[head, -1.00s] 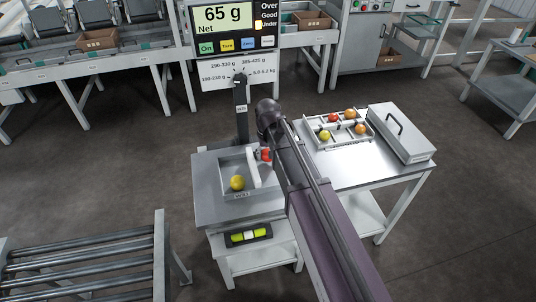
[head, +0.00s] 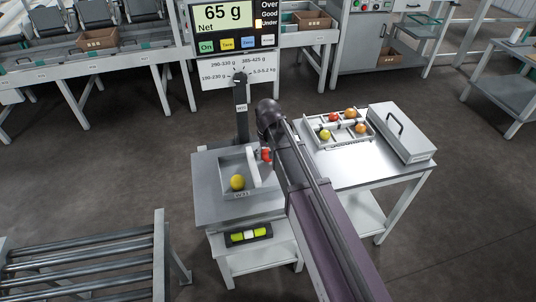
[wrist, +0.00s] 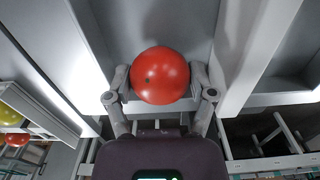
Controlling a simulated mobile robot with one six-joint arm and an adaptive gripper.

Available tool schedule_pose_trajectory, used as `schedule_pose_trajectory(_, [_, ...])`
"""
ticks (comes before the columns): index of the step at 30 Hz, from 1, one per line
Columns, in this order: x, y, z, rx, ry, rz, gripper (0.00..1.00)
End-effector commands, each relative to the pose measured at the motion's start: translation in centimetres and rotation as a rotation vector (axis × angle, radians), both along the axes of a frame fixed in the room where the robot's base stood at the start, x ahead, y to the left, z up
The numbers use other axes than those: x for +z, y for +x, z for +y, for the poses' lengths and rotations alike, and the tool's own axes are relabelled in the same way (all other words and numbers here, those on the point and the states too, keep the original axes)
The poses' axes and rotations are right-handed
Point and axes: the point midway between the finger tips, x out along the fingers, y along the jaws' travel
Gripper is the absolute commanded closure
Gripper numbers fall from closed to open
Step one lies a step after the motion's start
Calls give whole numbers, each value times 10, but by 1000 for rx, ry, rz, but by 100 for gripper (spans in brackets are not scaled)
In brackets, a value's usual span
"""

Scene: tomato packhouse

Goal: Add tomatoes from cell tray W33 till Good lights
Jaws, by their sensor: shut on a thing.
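My gripper (wrist: 160,97) is shut on a red tomato (wrist: 160,75). In the head view the held red tomato (head: 266,154) is over the right side of the grey weighing tray (head: 227,169) on the scale, partly hidden by my arm. A yellow tomato (head: 237,182) lies in that tray. The scale display (head: 223,17) reads 65 g Net, and the light beside Under (head: 258,24) looks lit. The cell tray (head: 345,146) on the side table holds several red, orange and yellow tomatoes. I cannot read a W33 label on it.
A grey lidded case (head: 402,133) with a handle stands right of the cell tray on the side table (head: 375,173). The display post (head: 241,110) rises behind the scale. A roller conveyor (head: 85,262) is at lower left.

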Motion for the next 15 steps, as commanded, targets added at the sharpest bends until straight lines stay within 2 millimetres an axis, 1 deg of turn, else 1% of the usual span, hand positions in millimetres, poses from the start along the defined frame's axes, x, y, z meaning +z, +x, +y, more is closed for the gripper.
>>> schedule_pose_trajectory(15, [-6,0,0,0,0,0,52])
